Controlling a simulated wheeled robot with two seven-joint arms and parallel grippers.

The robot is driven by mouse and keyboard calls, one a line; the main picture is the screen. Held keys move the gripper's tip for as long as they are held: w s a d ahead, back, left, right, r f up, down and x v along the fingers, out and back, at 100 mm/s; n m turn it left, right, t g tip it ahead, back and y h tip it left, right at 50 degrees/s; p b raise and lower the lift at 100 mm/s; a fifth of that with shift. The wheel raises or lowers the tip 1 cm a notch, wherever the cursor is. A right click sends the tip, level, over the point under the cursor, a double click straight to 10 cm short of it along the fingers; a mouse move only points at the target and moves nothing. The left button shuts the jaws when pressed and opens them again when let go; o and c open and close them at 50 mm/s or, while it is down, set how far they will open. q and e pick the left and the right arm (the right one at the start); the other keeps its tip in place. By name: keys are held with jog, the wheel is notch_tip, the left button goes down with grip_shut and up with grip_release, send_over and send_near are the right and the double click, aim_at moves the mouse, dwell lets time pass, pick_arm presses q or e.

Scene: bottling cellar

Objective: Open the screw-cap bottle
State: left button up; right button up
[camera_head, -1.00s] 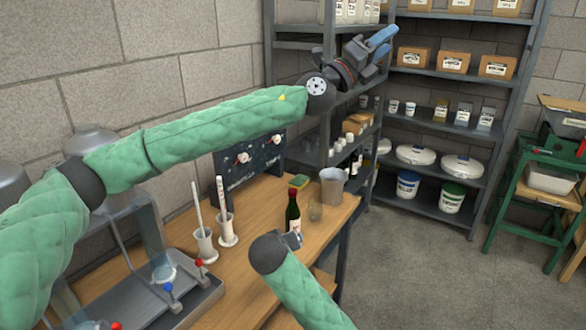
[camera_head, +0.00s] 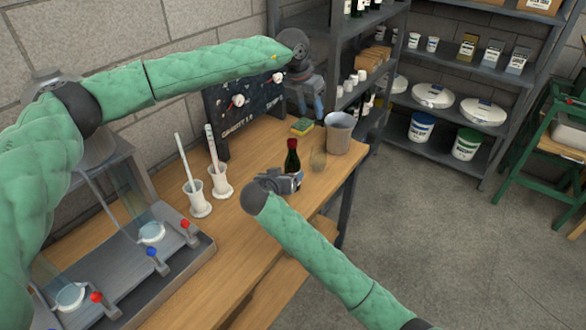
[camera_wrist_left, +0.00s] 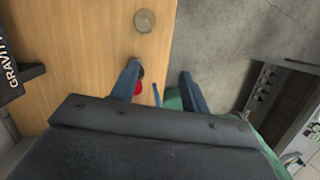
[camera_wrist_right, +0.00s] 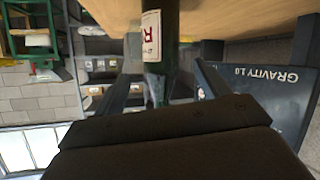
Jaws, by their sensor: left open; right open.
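The dark bottle (camera_head: 291,158) with a red top stands upright on the wooden bench. My right gripper (camera_head: 284,181) is low beside it and open; in the right wrist view the labelled bottle (camera_wrist_right: 161,38) shows between the open fingers (camera_wrist_right: 166,64), and I cannot tell whether they touch it. My left gripper (camera_head: 311,106) is open, empty and pointing down, above and behind the bottle. In the left wrist view the red cap (camera_wrist_left: 138,88) lies by the left finger, partly hidden by it, off the middle of the open jaws (camera_wrist_left: 160,76).
A clear glass (camera_head: 318,160) stands close to the bottle's right. A grey bucket (camera_head: 340,132) and a sponge (camera_head: 302,126) are behind. White cylinders (camera_head: 220,184) and a filling tray (camera_head: 150,275) are left. The bench's right edge is near.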

aim_at(293, 167)
pick_arm(q)
jog(key=s+a+y, duration=0.1)
jog(key=a+y, duration=0.1)
jog(key=a, duration=0.1)
jog(key=s+a+g+y, duration=0.1)
jog(key=a, duration=0.1)
jog(key=shift+s+f+n, duration=0.1)
jog(key=shift+s+n, duration=0.2)
jog(key=shift+n, duration=0.1)
pick_arm(e)
jog(key=shift+s+a+r+m, duration=0.15)
jog(key=shift+r+m, duration=0.25)
jog(key=shift+m, duration=0.5)
pick_arm(q)
jog(key=shift+a, duration=0.1)
jog(key=shift+w+f, duration=0.1)
jog(key=shift+f, duration=0.1)
pick_arm(e)
jog(key=shift+w+d+f+m, duration=0.2)
jog(key=shift+w+f+m, duration=0.1)
jog(key=shift+w, duration=0.15)
pick_arm(q)
jog(key=shift+r, duration=0.1)
pick_arm(e)
jog(key=shift+x, duration=3.45)
jog(key=shift+w+r, duration=0.1)
